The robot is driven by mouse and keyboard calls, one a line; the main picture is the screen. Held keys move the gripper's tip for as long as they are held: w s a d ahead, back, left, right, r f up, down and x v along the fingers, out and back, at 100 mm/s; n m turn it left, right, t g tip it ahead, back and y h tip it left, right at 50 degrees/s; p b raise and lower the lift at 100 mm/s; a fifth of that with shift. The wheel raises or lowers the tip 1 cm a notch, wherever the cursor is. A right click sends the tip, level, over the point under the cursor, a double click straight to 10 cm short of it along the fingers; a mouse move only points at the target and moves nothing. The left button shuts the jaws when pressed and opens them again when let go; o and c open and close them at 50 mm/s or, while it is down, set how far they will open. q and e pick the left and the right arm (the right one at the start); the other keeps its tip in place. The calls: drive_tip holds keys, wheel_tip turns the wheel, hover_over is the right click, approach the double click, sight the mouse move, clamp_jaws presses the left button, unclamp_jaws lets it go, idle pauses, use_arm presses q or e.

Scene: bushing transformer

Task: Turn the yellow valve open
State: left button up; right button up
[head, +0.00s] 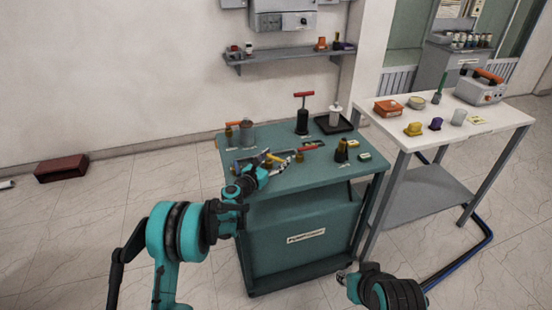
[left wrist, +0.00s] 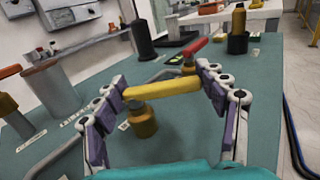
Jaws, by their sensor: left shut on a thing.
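The yellow valve (left wrist: 163,88) stands on the green workbench, with a yellow bar handle on a brass-coloured body (left wrist: 142,120). It shows small in the head view (head: 274,158), partly behind my left gripper. My left gripper (head: 276,166) reaches over the bench's front left part. In the left wrist view its two fingers (left wrist: 164,82) are shut on the two ends of the yellow handle. The handle lies roughly crosswise between the fingers. My right gripper (head: 345,274) hangs low in front of the bench, away from the valve; its jaws are too small to read.
The green workbench (head: 340,182) also holds a red-handled valve (left wrist: 194,48), a grey cup (left wrist: 50,88), a black red-topped pump (head: 302,118) and a dark tray (head: 346,123). A white table (head: 470,128) stands to the right. A wall shelf (head: 285,55) hangs behind.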

sight(276, 158)
use_arm(q)
drive_tip(key=shift+r, duration=0.1)
idle(0.4)
drive_tip(key=o, duration=1.7)
wheel_tip(276, 158, up, 10)
drive_tip(key=shift+f, duration=0.1)
